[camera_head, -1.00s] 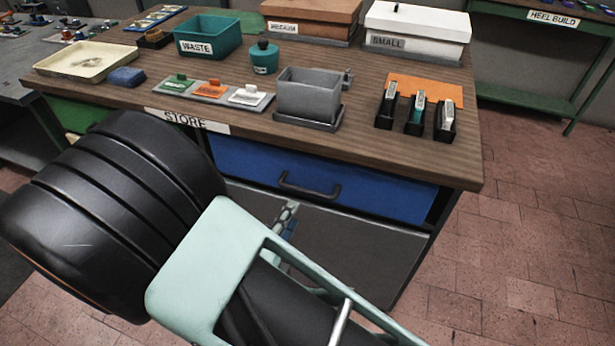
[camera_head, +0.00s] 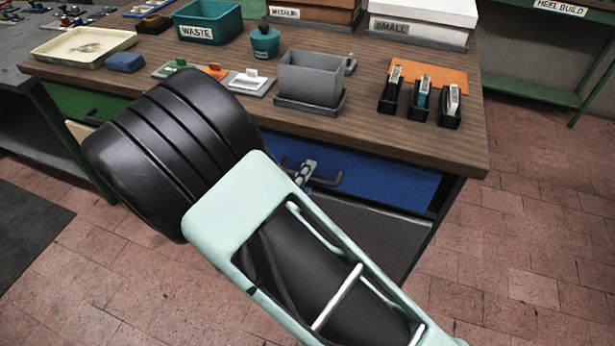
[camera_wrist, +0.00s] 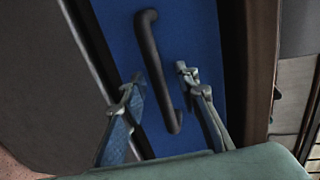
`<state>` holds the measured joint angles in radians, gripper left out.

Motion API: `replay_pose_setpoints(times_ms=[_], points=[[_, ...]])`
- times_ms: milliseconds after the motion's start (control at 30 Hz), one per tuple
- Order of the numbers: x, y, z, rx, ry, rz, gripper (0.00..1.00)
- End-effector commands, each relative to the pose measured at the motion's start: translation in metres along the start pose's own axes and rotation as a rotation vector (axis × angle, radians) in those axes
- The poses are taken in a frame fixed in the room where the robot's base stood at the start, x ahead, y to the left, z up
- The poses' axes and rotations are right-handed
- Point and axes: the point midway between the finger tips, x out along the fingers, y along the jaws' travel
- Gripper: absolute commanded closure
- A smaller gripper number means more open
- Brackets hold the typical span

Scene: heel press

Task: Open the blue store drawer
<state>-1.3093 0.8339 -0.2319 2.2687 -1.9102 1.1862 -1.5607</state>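The blue store drawer (camera_head: 390,186) is in the front of the wooden workbench, under the top's right half. It looks shut. My arm hides its left part in the head view. Its dark bar handle (camera_wrist: 151,70) runs lengthwise through the wrist view, and its right end shows in the head view (camera_head: 328,182). My gripper (camera_wrist: 158,85) is open, with one fingertip on each side of the handle. I cannot tell whether either finger touches the handle. In the head view one finger of my gripper (camera_head: 306,172) shows at the handle.
A grey bin (camera_head: 310,78), a rack of three small tools (camera_head: 420,100), a teal waste box (camera_head: 208,32) and labelled boxes stand on the workbench top (camera_head: 400,150). A green drawer (camera_head: 85,105) is at the left. A dark grey panel (camera_head: 375,240) lies below the blue drawer. Floor is clear at right.

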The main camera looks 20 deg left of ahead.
Motion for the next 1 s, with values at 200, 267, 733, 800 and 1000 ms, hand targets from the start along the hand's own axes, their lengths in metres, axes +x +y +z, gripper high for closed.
replay_pose_setpoints(times_ms=[200, 267, 733, 800, 1000], points=[[0.000, 0.000, 0.000, 0.000, 0.000, 0.000, 0.90], [0.000, 0.000, 0.000, 0.000, 0.000, 0.000, 0.97], [-0.002, 0.000, 0.000, 0.000, 0.000, 0.000, 1.00], [-0.005, 0.001, 0.000, -0.001, 0.000, 0.001, 1.00], [-0.030, 0.004, 0.000, -0.004, -0.003, 0.003, 1.00]])
